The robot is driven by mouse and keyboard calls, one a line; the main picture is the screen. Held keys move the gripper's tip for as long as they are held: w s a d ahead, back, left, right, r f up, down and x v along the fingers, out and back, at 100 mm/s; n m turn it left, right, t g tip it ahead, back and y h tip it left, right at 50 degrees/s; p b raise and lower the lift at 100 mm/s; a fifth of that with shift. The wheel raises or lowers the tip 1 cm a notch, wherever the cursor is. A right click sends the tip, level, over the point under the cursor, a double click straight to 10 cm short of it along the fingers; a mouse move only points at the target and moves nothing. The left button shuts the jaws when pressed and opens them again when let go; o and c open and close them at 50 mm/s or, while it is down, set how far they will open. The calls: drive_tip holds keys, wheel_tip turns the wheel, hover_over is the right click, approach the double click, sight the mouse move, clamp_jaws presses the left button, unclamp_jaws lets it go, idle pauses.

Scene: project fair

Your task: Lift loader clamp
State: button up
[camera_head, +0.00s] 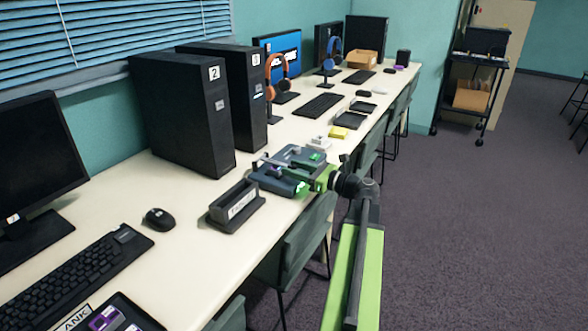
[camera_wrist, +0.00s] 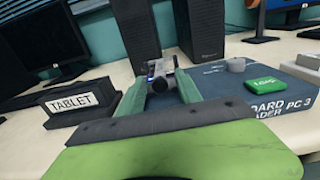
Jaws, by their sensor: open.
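The board loader (camera_head: 262,178) is a dark blue-grey box on the desk. In the wrist view its top (camera_wrist: 228,76) carries printed words ending in "PC 3", a green button (camera_wrist: 265,86) and a grey round knob (camera_wrist: 235,65). The clamp (camera_wrist: 159,68) shows as a small metallic and dark bar at the loader's left part. My gripper (camera_wrist: 161,82) is open, with its two grey-green fingers on either side of the clamp in the picture. I cannot tell whether they touch it. In the head view my gripper (camera_head: 290,172) reaches over the loader from the right and hides part of it.
A dark holder labelled TABLET (camera_head: 237,207) stands left of the loader, with a mouse (camera_head: 159,219) beyond it. Tall black computers (camera_head: 185,115) stand behind. A yellow block (camera_head: 339,132) lies farther along the desk. Chairs (camera_head: 300,245) sit along the desk's front edge; the floor at right is open.

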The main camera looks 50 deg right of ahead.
drive_tip(key=shift+w, duration=0.15)
clamp_jaws()
idle(1.3)
